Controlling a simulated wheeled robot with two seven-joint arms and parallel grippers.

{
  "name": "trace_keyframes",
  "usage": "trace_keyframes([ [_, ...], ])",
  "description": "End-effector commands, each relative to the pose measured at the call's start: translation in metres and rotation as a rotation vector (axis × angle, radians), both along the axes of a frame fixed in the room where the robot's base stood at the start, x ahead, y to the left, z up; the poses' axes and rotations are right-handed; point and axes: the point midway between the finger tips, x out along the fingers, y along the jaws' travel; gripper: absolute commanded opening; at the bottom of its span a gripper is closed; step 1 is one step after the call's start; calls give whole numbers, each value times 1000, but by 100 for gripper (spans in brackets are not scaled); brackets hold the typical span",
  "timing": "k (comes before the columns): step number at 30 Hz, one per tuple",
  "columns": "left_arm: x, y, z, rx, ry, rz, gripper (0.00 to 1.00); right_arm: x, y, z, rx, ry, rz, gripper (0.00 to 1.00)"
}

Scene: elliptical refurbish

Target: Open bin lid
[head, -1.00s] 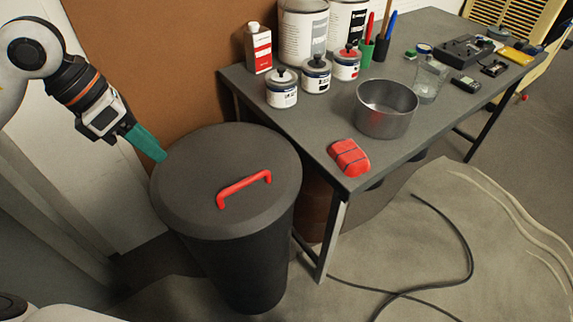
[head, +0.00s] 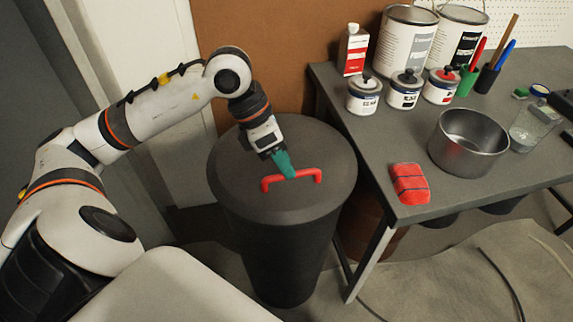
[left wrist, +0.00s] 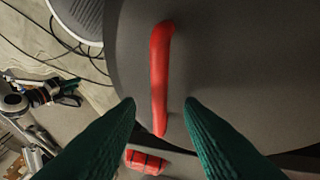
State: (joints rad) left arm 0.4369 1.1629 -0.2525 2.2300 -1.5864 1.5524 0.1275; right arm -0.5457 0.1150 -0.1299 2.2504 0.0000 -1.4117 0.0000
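The dark grey round bin (head: 283,245) stands on the floor left of the table, with its flat lid (head: 235,185) on top. A red bar handle (head: 305,173) is fixed on the lid; it also shows in the left wrist view (left wrist: 159,75). My left gripper (head: 288,172) is right above the handle in the head view. In the left wrist view its green fingers (left wrist: 160,115) are spread apart, with the handle lying in line with the gap between them and nothing clamped.
The grey table (head: 412,207) is close on the right of the bin. On it are a red wrapped block (head: 409,183), a metal pot (head: 468,143), small lidded cans (head: 405,91) and a red-and-white carton (head: 353,50). A brown panel (head: 255,50) stands behind the bin.

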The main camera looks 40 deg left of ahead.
Motion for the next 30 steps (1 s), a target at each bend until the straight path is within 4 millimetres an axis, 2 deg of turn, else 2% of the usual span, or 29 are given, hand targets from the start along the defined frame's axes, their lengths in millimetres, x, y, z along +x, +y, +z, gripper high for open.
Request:
trace_keyframes([
  [4, 2, -5, -11, -1, 1, 0, 34, -1, 0, 5, 0, -3, 0, 36],
  [13, 3, -6, -13, 0, -1, 1, 34, -1, 0, 7, 0, -4, -1, 36],
  [14, 3, -6, -13, 0, -1, 1, 33, -1, 0, 7, 0, -4, -1, 36],
  [20, 3, -6, -13, 0, -1, 1, 0, -1, -1, 7, 0, -5, -1, 36],
  [30, 3, -5, -11, -3, 2, 1, 0, -1, 0, 8, 1, -7, -1, 36],
])
